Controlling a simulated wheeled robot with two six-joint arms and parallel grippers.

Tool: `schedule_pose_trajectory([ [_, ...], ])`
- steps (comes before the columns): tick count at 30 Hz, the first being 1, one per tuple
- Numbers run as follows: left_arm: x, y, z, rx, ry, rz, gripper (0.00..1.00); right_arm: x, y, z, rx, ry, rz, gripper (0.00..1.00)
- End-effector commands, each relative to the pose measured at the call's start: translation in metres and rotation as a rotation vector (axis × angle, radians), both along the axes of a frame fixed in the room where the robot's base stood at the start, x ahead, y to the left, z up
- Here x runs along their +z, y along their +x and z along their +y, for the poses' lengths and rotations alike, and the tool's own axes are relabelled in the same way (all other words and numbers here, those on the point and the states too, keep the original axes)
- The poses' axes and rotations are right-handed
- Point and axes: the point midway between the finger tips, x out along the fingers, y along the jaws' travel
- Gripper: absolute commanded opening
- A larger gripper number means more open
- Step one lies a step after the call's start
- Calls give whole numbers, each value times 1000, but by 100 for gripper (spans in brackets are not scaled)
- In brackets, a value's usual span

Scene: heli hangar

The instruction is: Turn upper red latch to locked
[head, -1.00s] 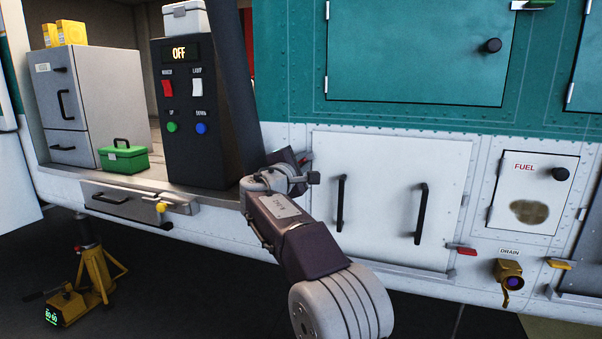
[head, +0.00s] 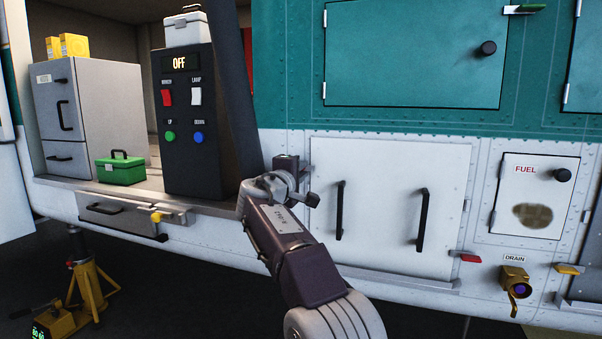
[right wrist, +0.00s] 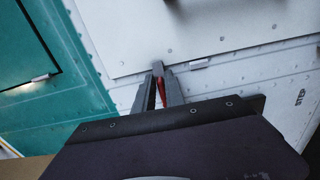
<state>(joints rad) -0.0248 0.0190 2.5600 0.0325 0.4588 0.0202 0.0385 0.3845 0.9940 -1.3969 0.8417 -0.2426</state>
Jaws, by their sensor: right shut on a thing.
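The upper red latch (right wrist: 162,91) shows as a red sliver between the fingers of my right gripper (right wrist: 160,85) in the right wrist view. A small grey piece sits at the fingertips, by the white panel's edge. In the head view my right gripper (head: 293,168) is at the upper left edge of the white panel (head: 385,200) and hides the latch. The gripper is shut on the latch. How far the latch is turned cannot be told. My left gripper is not in view.
The white panel has two black handles (head: 421,220). A lower red latch (head: 467,258) sits at its lower right. A dark control box (head: 187,125) reading OFF stands to the left, near a green case (head: 121,170). A yellow jack (head: 88,285) stands on the floor.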

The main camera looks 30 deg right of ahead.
Motion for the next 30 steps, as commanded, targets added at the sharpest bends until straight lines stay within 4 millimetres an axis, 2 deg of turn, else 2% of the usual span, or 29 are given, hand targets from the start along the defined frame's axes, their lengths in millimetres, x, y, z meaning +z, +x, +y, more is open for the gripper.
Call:
schedule_pose_trajectory([
  [8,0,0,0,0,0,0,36,-2,0,0,-2,4,3,0],
  [9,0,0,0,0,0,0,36,-2,0,0,-2,4,3,23],
  [10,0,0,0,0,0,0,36,-2,0,0,-2,2,3,31],
  [20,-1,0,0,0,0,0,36,-1,-1,2,0,1,2,31],
  [30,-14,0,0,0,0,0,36,-2,-45,54,3,1,1,31],
])
